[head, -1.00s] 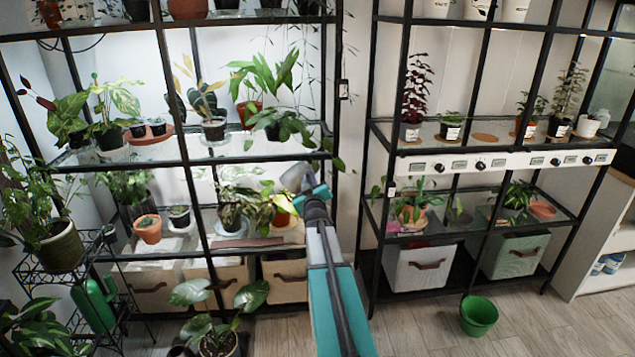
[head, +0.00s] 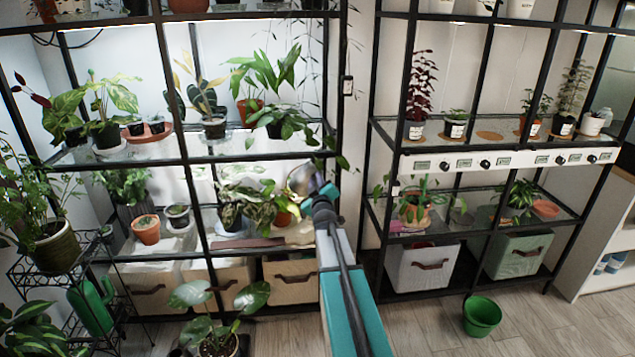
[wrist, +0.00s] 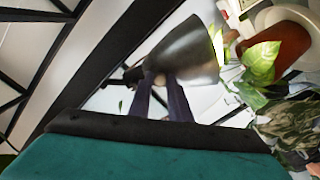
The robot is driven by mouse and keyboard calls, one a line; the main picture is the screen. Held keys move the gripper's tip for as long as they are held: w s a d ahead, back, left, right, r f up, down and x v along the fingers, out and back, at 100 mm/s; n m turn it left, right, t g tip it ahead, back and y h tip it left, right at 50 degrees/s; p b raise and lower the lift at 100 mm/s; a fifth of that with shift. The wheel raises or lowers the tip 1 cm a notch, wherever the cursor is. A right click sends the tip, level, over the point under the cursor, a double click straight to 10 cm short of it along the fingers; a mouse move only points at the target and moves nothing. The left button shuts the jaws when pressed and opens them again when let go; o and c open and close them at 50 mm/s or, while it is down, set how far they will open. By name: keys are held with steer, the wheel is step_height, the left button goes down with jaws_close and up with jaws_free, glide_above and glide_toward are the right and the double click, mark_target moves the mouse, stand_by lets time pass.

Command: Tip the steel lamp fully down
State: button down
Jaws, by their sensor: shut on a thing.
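The steel lamp (head: 303,180) is a grey metal shade at the right end of the left shelf unit, above the lower plant shelf. In the wrist view the lamp (wrist: 185,52) shows as a dark, shiny cone, tilted, with its wide mouth toward the upper right and a dark joint at its narrow end. My gripper (head: 318,194) is at the lamp, at the end of my teal and grey arm. In the wrist view its two dark fingers (wrist: 160,100) are shut on the lamp near its narrow lower side. The exact contact is partly hidden.
A terracotta pot (wrist: 278,48) and a variegated plant (head: 262,207) stand close beside the lamp. A black shelf post (head: 333,100) rises just behind it. A green bucket (head: 482,316) stands on the floor at right. The floor between the units is mostly open.

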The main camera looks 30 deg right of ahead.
steer(key=shift+s+d+f, duration=0.15)
steer(key=shift+s+d, duration=0.1)
steer(key=c, duration=1.6)
jaws_free()
steer(key=shift+c, duration=0.2)
steer(key=shift+a, duration=0.15)
steer(key=shift+a, duration=0.1)
steer(key=v, duration=1.3)
steer(key=shift+s, duration=0.3)
steer(key=shift+a, duration=0.1)
